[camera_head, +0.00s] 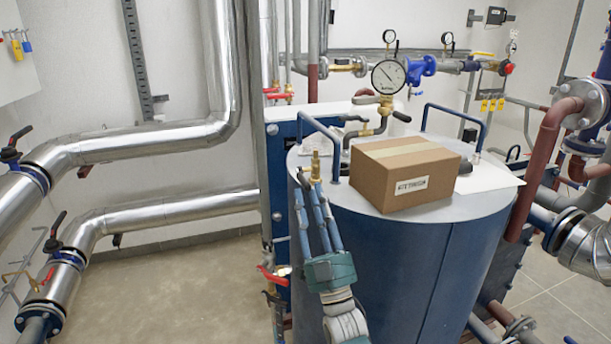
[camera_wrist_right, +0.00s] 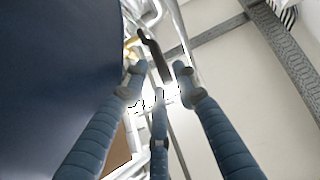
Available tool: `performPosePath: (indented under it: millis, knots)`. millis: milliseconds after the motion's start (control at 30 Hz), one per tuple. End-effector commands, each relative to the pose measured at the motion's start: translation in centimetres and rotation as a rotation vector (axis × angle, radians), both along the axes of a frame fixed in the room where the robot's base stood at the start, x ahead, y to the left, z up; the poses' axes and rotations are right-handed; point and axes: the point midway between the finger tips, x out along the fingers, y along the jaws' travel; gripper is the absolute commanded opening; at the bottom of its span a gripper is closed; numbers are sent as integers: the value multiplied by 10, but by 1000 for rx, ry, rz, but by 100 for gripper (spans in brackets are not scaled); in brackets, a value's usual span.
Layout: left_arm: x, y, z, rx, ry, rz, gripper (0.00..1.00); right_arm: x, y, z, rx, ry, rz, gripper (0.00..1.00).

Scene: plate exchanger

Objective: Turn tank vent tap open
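A small brass tap (camera_head: 315,165) stands at the left edge of the blue tank's grey top (camera_head: 475,200). My right gripper (camera_head: 309,194) reaches up from below, its blue fingers beside the tank's left side and their tips close to the tap. In the wrist view the right gripper (camera_wrist_right: 157,80) has its fingers spread. A dark lever (camera_wrist_right: 155,55) with a brass part (camera_wrist_right: 132,42) shows between and beyond the fingertips; I cannot tell whether they touch it. The tap's handle is not clear in the head view. My left gripper is not in view.
A cardboard box (camera_head: 405,175) sits on the tank top, right of the tap. Blue bar handles (camera_head: 320,130) and a pressure gauge (camera_head: 388,76) stand behind. A red-handled valve (camera_head: 273,276) is left of my arm. Silver pipes (camera_head: 150,145) run along the left wall.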

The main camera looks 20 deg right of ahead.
Motion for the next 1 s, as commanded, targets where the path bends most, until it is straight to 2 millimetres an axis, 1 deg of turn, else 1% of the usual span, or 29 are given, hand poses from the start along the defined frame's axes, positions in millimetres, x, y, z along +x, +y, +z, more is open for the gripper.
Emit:
performPosePath:
  millis: [33,200,400,633,667,700,800,1000]
  knots:
    - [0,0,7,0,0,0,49,7,0,11,0,-1,0,29]
    - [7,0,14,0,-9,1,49,24,1,25,0,3,0,29]
    - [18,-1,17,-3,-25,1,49,32,1,30,0,4,0,29]
    - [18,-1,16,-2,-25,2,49,32,1,30,0,4,0,29]
    - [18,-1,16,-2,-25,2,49,32,1,30,0,4,0,25]
    - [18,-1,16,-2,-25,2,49,32,1,30,0,4,0,17]
    - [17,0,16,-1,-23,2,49,32,1,30,0,4,0,0]
    - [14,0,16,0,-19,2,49,32,1,30,0,4,0,0]
